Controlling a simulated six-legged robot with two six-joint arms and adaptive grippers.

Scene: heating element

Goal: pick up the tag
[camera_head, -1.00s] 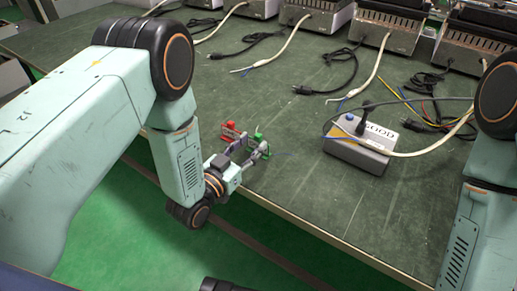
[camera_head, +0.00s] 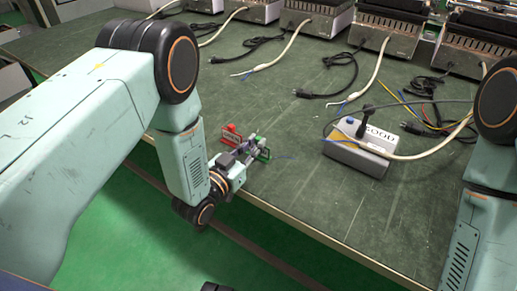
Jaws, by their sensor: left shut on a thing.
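Two small tags stand at the table's near edge in the head view: a red tag (camera_head: 231,136) and a green tag (camera_head: 264,154). My left gripper (camera_head: 255,146) reaches in from the left, low at the edge. Its fingers are close together at the green tag and appear shut on it; they cover part of it. The red tag is just to the left of the fingers, apart from them as far as I can tell. My right gripper is out of view; only part of the right arm shows at the right edge.
A grey box (camera_head: 357,158) with a blue button and a black plug stands right of the tags on the green table (camera_head: 310,215). Several heating units with white and black cables line the back. The front right of the table is clear.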

